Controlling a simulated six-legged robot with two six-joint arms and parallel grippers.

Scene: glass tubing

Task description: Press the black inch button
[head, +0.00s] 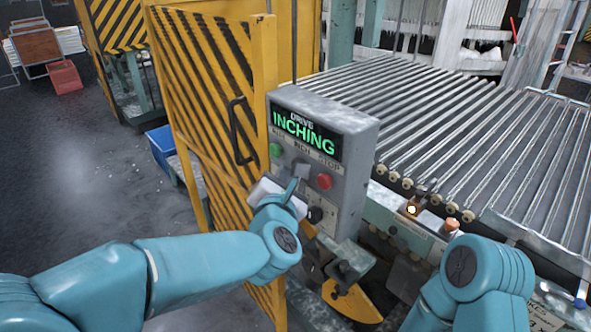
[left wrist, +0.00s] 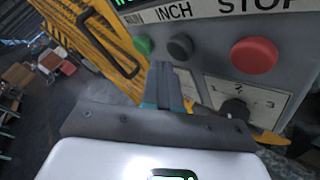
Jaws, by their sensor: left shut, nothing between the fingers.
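The black inch button (left wrist: 180,46) shows in the left wrist view below the INCH label, between the green button (left wrist: 144,46) and the red stop button (left wrist: 254,55). In the head view the left gripper (head: 292,184) is in front of the grey control box (head: 352,185), and the black button is not clear there. The left gripper's fingers (left wrist: 163,68) are shut and empty, with tips just below the black button in the wrist picture. I cannot tell whether they touch it. My right gripper is out of view.
A black selector knob (left wrist: 235,108) sits on a plate marked with numbers, below the buttons. A yellow-and-black striped guard door (head: 205,100) stands left of the box. A roller conveyor (head: 460,130) lies behind and right. My right arm is at the lower right.

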